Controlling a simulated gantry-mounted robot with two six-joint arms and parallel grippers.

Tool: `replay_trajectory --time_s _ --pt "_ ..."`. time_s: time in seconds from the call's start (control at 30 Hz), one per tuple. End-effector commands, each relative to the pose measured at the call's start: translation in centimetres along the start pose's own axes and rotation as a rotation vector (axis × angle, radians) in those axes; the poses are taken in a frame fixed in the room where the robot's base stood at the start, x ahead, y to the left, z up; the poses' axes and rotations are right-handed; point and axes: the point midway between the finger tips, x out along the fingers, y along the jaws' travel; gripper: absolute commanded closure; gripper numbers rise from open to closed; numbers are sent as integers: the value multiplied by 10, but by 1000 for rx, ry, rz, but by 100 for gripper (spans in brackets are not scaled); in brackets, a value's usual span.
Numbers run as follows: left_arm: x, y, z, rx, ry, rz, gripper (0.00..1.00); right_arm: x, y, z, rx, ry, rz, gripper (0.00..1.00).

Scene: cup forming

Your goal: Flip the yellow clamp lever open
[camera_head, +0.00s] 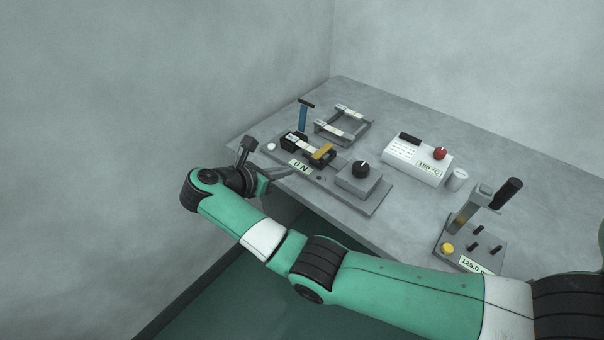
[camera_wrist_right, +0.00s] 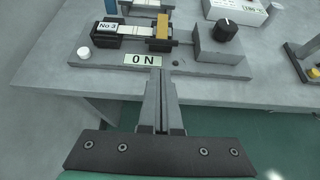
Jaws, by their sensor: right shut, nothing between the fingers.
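The yellow clamp lever (camera_head: 322,151) sits on a black clamp at the right end of a pale strip on a grey fixture plate (camera_head: 377,207). In the right wrist view the lever (camera_wrist_right: 162,27) shows as a small yellow block above the fixture's "0 N" label (camera_wrist_right: 143,59). My right gripper (camera_head: 288,173) is shut and empty at the fixture's front edge. In the right wrist view its closed fingertips (camera_wrist_right: 161,74) lie just below the label, apart from the lever in the picture. My left gripper is not in view.
A box with a black knob (camera_head: 362,179) stands right of the lever on the same plate. A white button (camera_wrist_right: 84,54) is at the plate's left. A white controller (camera_head: 416,161), a small white cup (camera_head: 456,180) and a tester with an upright black handle (camera_head: 506,193) stand farther right.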

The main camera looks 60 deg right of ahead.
Motion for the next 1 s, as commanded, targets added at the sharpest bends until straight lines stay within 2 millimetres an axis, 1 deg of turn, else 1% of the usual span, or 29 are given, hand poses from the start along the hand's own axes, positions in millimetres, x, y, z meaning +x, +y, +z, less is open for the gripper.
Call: replay_trajectory --time_s 0.2,0.33,0.47,0.6,0.7,0.83,1.0 --pt "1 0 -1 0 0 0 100 0 0 1 0 0 0 100" --pt "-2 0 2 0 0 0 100 9 0 0 0 0 -1 100" --pt "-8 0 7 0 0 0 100 31 -1 -2 0 0 -2 100" --pt "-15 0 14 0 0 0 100 59 -1 -2 2 0 -4 100" --pt "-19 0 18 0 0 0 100 77 -1 -2 1 0 -3 100" --pt "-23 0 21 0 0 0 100 93 0 -1 2 1 -1 100" --pt "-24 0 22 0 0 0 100 100 0 0 1 0 1 100"
